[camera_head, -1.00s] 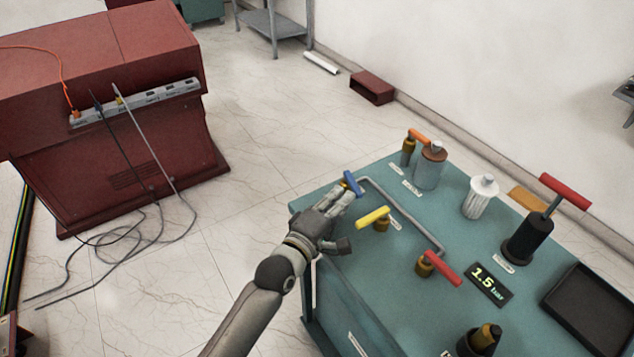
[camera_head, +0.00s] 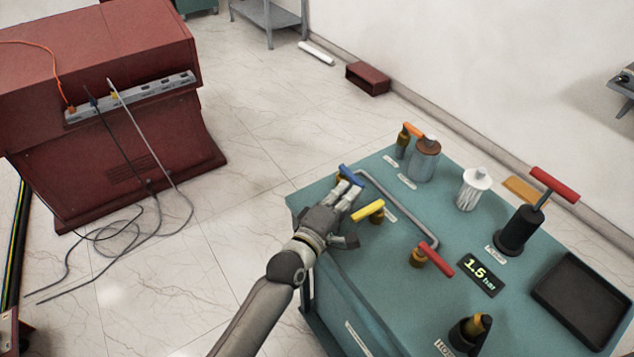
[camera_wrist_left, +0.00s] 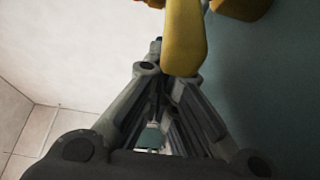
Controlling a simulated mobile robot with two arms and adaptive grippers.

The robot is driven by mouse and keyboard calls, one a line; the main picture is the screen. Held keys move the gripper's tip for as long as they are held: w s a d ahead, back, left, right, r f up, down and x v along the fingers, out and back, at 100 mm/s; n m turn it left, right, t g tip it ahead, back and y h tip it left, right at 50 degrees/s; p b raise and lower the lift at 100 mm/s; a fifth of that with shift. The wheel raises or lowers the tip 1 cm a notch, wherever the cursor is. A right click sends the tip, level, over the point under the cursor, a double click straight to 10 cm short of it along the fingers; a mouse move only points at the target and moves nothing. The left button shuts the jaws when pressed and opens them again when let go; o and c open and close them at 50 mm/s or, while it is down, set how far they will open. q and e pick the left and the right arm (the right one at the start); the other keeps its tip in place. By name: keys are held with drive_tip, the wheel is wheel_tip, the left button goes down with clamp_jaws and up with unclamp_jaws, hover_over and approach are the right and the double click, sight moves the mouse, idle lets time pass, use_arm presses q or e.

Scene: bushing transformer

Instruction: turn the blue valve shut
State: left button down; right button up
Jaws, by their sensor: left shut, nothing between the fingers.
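The blue valve handle (camera_head: 351,176) is near the far left corner of the teal bench, at one end of a grey pipe. It slants down to the right in the head view. My left gripper (camera_head: 350,192) is shut and empty. Its fingertips are right at the near side of the blue handle; I cannot tell whether they touch. In the left wrist view, the shut fingers (camera_wrist_left: 165,78) point to a small bit of blue (camera_wrist_left: 157,40). The yellow valve handle (camera_wrist_left: 184,38) hides much there. My right gripper is not in view.
The yellow valve (camera_head: 368,211) stands close to the right of my left gripper. A red valve (camera_head: 436,262) is nearer along the pipe (camera_head: 400,212). A display (camera_head: 481,274) reads 1.5 bar. Free floor lies left of the bench.

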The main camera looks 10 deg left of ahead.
use_arm(q)
drive_tip(key=v, duration=1.2)
drive_tip(key=shift+f, duration=0.1)
